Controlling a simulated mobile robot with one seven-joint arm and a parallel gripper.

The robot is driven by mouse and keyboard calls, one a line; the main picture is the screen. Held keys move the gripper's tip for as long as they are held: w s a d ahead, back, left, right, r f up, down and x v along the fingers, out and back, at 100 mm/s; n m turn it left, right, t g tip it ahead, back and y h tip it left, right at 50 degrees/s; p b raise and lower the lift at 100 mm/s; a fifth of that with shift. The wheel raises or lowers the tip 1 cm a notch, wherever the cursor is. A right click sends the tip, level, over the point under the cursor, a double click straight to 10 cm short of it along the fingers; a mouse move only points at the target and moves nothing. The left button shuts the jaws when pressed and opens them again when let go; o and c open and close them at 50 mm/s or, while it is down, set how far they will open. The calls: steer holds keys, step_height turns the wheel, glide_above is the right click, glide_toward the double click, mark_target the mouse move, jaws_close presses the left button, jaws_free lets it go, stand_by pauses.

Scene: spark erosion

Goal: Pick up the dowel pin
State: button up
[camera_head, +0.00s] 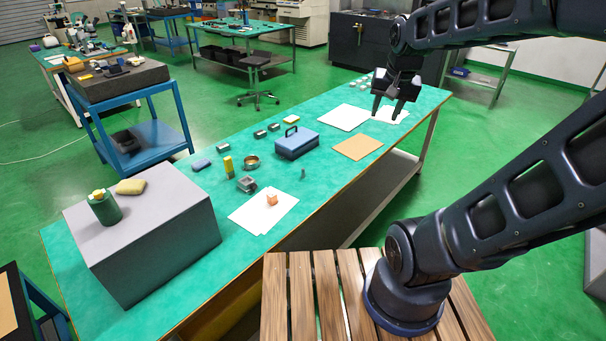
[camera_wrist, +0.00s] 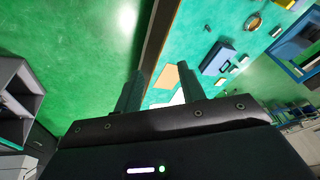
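The dowel pin appears to be the small grey upright piece (camera_head: 303,173) on the green bench top, in front of the blue toolbox. A tiny dark piece (camera_wrist: 207,28) in the wrist view may be the same pin, but it is too small to be sure. My gripper (camera_head: 388,114) is over the far right end of the bench, well away from the pin. Its two fingers point down and stand apart with nothing between them. The wrist view also shows the gripper (camera_wrist: 158,82) open and empty.
The green bench (camera_head: 225,219) carries a blue toolbox (camera_head: 296,143), a brown sheet (camera_head: 358,147), white paper (camera_head: 251,217) with an orange block (camera_head: 271,199), a yellow cylinder (camera_head: 228,166) and a metal ring (camera_head: 251,162). A large grey block (camera_head: 160,250) fills the near left end.

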steer(key=w+a+f+m+g, duration=0.1)
steer(key=w+a+f+m, duration=0.1)
steer(key=w, duration=0.3)
steer(key=w+a+f+m, duration=0.2)
steer(key=w, duration=0.3)
steer(key=m+g+h, duration=0.2)
steer(key=m+g, duration=0.1)
steer(key=m, duration=0.7)
glide_above(303, 169)
steer(key=a, duration=0.2)
step_height(303, 169, down, 26)
steer(key=shift+t, duration=0.3)
steer(key=f, duration=0.2)
steer(key=d+f, duration=0.1)
steer(key=f, duration=0.2)
steer(key=shift+d+f, duration=0.1)
steer(key=shift+d, duration=0.05)
steer(key=shift+w+d+f, duration=0.1)
steer(key=shift+d+f, duration=0.1)
steer(key=shift+f, duration=1.1)
steer(key=shift+w+d+f, duration=0.1)
steer(key=shift+d+f, duration=0.05)
steer(key=shift+f, duration=1.1)
steer(key=shift+c, duration=0.2)
jaws_close()
